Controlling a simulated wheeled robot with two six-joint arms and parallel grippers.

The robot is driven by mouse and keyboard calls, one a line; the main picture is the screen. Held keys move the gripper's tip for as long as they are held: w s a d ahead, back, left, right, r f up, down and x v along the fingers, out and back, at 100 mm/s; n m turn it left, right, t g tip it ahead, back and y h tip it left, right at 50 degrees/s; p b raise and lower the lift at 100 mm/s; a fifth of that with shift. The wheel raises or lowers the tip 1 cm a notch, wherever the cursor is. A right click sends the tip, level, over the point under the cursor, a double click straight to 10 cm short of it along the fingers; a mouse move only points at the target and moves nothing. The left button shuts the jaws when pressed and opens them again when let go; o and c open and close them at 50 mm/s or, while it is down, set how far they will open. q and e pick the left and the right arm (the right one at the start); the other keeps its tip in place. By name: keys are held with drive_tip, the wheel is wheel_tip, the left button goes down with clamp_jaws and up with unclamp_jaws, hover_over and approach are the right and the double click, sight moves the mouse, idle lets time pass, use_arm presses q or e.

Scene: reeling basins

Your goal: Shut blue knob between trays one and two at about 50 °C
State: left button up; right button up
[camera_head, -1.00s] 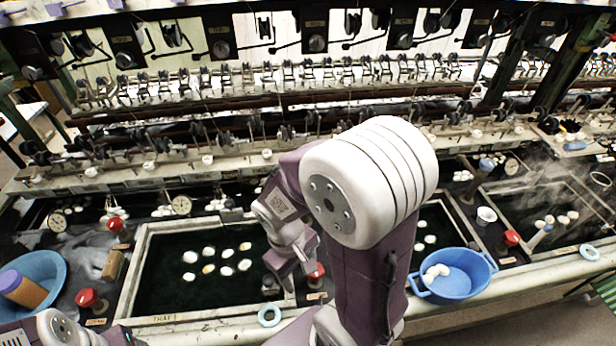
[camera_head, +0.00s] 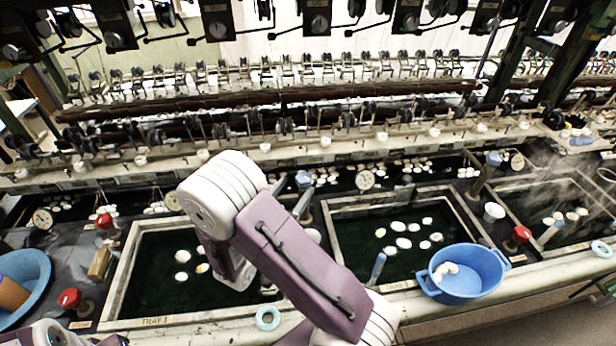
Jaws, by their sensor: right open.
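The blue knob (camera_head: 303,179) stands at the back between the left tray, tray one (camera_head: 122,283), and the middle tray (camera_head: 336,262), which I take for tray two. My left gripper is not in view.
Red knobs (camera_head: 69,298) (camera_head: 104,221) stand left of tray one, and another red knob (camera_head: 522,233) right of the middle tray. A second blue knob (camera_head: 493,159) stands farther right. A blue basin (camera_head: 462,283) with cocoons sits on the front edge. Steam rises at the right.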

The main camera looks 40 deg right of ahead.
drive_tip(key=shift+a+f, duration=0.1)
drive_tip(key=shift+d, duration=0.2)
drive_tip(key=p+x, duration=0.1)
drive_tip(key=x, duration=0.8)
drive_tip(key=shift+a, duration=0.1)
clamp_jaws()
drive_tip(key=shift+m+g, duration=0.3)
drive_tip(key=shift+g, duration=0.1)
drive_tip(key=shift+s+m+g+h, duration=0.2)
drive_tip(key=shift+s+m+g, duration=0.15)
drive_tip(key=shift+m+g, duration=1.25)
drive_tip(key=shift+s+m+g+h, duration=0.3)
drive_tip(key=shift+m+g, duration=0.55)
drive_tip(key=shift+g, duration=1.35)
drive_tip(key=shift+s+m+g+h, duration=0.1)
drive_tip(key=shift+s+m+g, duration=0.3)
drive_tip(key=shift+m+g, duration=1.2)
drive_tip(key=shift+n+g+p, duration=0.25)
drive_tip(key=shift+g+p, duration=0.05)
drive_tip(key=shift+g, duration=0.1)
